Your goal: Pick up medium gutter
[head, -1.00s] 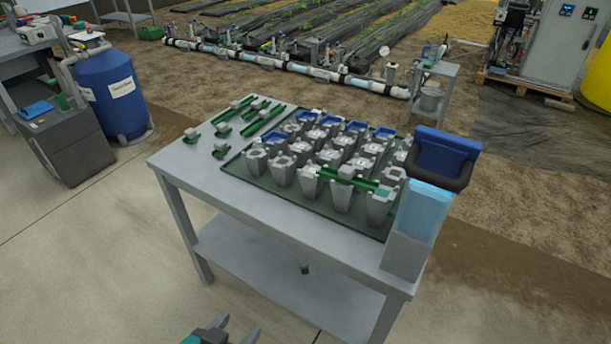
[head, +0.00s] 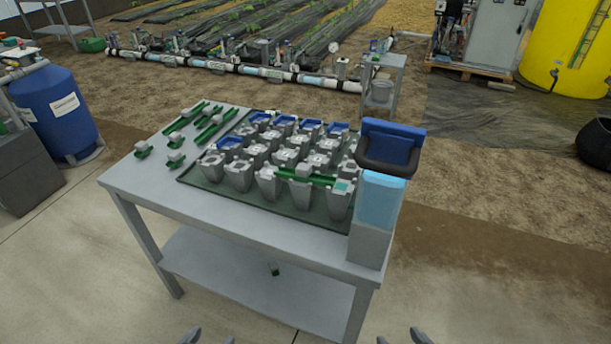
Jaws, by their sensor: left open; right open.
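Green gutters of different lengths, each with a grey block, lie on the left part of the grey table (head: 135,180). Two longer gutters, a left one (head: 186,116) and a right one (head: 215,127), lie farther back. Two short pieces, one at left (head: 143,150) and one nearer the pots (head: 175,161), lie in front. Another gutter (head: 305,177) lies across the front pots. I cannot tell for sure which is the medium one. My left gripper (head: 207,338) and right gripper (head: 402,339) are open and empty at the bottom edge, in front of the table, touching nothing.
Several grey pots (head: 238,176), some with blue tops (head: 310,126), fill a dark green tray (head: 190,179). A clear-and-grey container (head: 380,205) with a blue-black top stands at the table's right corner.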

